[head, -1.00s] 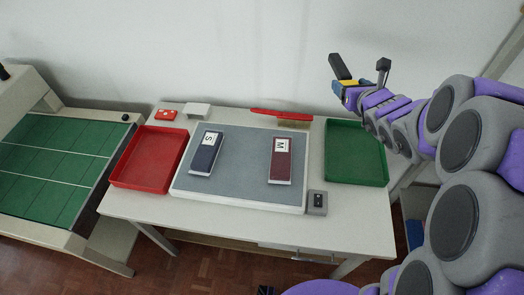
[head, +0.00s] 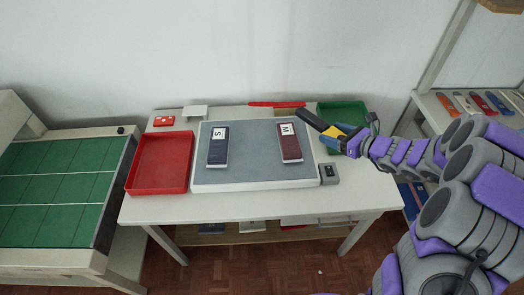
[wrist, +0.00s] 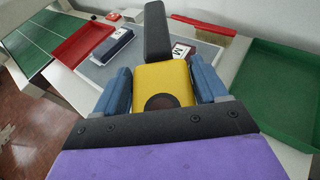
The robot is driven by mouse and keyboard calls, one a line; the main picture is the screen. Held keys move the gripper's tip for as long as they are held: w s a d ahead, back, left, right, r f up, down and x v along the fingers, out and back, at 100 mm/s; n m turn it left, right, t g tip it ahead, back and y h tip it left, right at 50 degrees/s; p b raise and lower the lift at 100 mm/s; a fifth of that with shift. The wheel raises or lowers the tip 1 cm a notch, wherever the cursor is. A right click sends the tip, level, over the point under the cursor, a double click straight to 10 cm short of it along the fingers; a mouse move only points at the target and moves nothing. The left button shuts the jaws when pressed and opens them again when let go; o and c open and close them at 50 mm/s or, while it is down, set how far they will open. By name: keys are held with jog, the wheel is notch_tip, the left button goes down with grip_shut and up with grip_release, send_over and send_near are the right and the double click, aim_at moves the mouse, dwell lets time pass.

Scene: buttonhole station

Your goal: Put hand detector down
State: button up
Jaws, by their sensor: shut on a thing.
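The hand detector, with a dark paddle and a yellow body (wrist: 162,86), is held between the blue fingers of my gripper (wrist: 165,92) in the wrist view. In the head view the detector (head: 318,124) is above the right part of the table, and my gripper (head: 348,140) is in front of the green tray (head: 350,107). The paddle points up and left, towards the dark red garment marked M (head: 291,146). The detector appears to be in the air, clear of the table.
A grey mat (head: 252,168) holds the M piece and a dark blue piece marked S (head: 218,150). A red tray (head: 160,162) is at left. A small grey box (head: 329,174) sits right of the mat. A brush with a red handle (head: 276,104) lies at the back.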

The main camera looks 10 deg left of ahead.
jog(key=s+a+f+n+g+y, duration=0.25)
jog(key=s+f+n+g, duration=0.3)
jog(key=s+f, duration=0.4)
jog(key=s+d+f+n+g, duration=0.2)
jog(key=s+f+g, duration=0.1)
jog(key=s+f, duration=0.25)
jog(key=s+d+f+n+g, duration=0.3)
jog(key=s+f+g, duration=0.15)
jog(key=s, duration=0.25)
jog(key=t+b, duration=0.1)
send_over(290, 203)
notch_tip(290, 203, down, 2)
jog(key=shift+s+d+f+h, duration=0.1)
jog(key=shift+h, duration=0.25)
jog(key=shift+a+f, duration=0.15)
jog(key=shift+a, duration=0.15)
jog(key=f+b, duration=0.1)
jog(key=f, duration=0.2)
jog(key=shift+a, duration=0.2)
jog(key=shift+d+f, duration=0.1)
jog(key=shift+f, duration=0.1)
jog(key=shift+d, duration=0.3)
